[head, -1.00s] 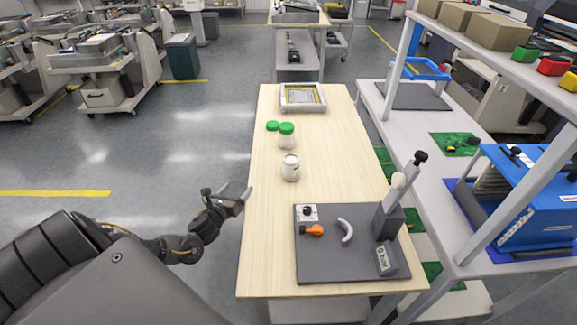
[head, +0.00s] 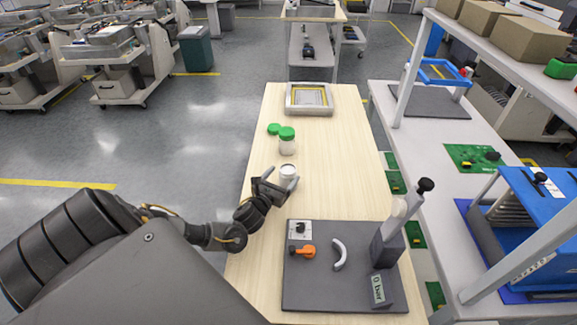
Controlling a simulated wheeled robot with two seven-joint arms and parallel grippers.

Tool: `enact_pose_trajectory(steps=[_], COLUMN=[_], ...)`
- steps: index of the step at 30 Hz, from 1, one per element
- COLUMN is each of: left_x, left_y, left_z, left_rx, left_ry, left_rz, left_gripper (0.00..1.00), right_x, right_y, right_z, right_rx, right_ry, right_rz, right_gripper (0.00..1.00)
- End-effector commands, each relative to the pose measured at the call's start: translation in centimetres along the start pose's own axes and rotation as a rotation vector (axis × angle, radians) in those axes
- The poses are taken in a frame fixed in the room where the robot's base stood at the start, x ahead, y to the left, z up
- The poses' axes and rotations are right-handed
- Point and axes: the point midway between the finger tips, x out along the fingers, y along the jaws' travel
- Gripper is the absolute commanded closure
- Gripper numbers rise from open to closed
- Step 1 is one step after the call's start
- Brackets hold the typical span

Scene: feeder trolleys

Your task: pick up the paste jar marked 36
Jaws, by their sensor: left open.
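A white jar (head: 287,170) without a green lid stands on the wooden table (head: 333,165). My left gripper (head: 282,178) is open at this jar, and its fingers hide the jar's lower part. I cannot tell whether they touch it. A second jar (head: 287,146) with a green lid stands just behind. A loose green lid (head: 273,129) lies to its left. No number is readable on either jar. My right gripper is not in view.
A dark mat (head: 320,285) at the table's near end holds an orange-handled tool (head: 303,251), a curved grey handle (head: 339,254) and an upright stand (head: 388,245). A framed tray (head: 309,99) sits at the far end. The table's right middle is clear.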

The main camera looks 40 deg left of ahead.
Motion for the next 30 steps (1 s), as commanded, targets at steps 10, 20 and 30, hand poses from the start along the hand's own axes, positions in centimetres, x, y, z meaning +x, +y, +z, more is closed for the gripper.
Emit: enact_pose_trajectory(steps=[10, 20, 30], left_x=[2.1, 5.9, 5.9], left_y=[-0.2, -0.4, -0.4], left_z=[0.3, 0.2, 0.2], left_rx=[0.001, 0.0, 0.0], left_ry=[-0.001, 0.0, 0.002], left_rz=[-0.002, -0.003, -0.004], left_gripper=[0.21, 0.21, 0.37], right_x=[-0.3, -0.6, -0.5], right_y=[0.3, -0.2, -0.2], right_z=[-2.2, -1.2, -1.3], right_rx=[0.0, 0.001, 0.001], right_ry=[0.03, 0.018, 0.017], right_rz=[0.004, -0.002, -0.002], right_gripper=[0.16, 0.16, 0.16])
